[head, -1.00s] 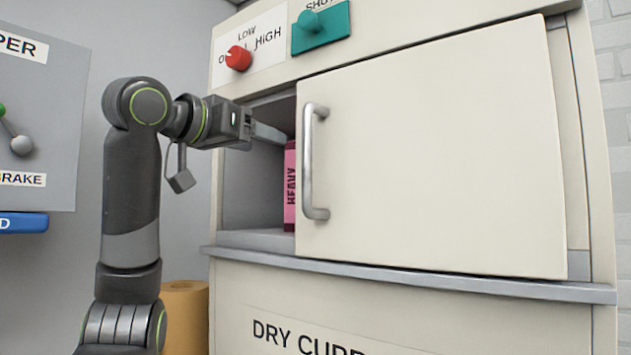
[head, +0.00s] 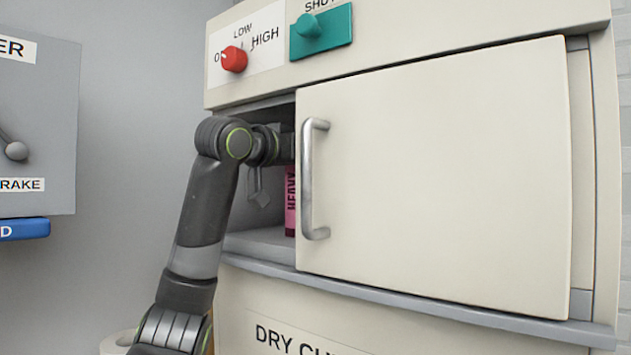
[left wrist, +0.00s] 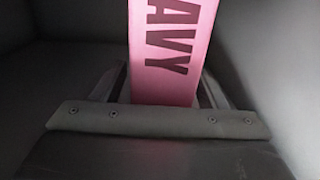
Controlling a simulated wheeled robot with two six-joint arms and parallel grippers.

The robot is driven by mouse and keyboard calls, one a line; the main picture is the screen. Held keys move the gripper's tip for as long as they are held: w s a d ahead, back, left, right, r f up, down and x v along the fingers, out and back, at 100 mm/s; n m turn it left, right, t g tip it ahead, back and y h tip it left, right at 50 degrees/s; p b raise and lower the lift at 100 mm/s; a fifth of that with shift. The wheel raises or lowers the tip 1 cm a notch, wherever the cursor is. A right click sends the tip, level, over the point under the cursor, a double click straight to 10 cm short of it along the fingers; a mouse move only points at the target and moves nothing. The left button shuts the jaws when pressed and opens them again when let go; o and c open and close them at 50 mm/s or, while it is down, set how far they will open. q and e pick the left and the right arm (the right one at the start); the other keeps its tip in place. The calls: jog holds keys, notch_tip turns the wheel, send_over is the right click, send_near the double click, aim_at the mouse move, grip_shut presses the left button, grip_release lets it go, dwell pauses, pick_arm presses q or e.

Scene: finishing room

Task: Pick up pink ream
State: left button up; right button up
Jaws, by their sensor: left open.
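The pink ream (head: 290,202) stands upright inside the cabinet, dark lettering on its face. In the head view only a narrow strip of it shows between my arm and the door's edge. In the left wrist view the ream (left wrist: 172,50) fills the upper middle, with "AVY" readable. My left gripper (left wrist: 160,88) is open, with one finger on each side of the ream's near end. I cannot tell whether either finger touches it. My right gripper is not in view.
The cream door (head: 440,180) with a metal handle (head: 309,180) covers most of the cabinet front. The opening lies at its left, where my arm enters. A ledge (head: 400,295) runs below. A red knob (head: 234,59) and teal switch (head: 321,32) are above.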

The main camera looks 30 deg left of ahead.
pick_arm(q)
jog(key=shift+w, duration=0.15)
grip_shut()
dwell(0.4)
jog(key=shift+r, duration=0.1)
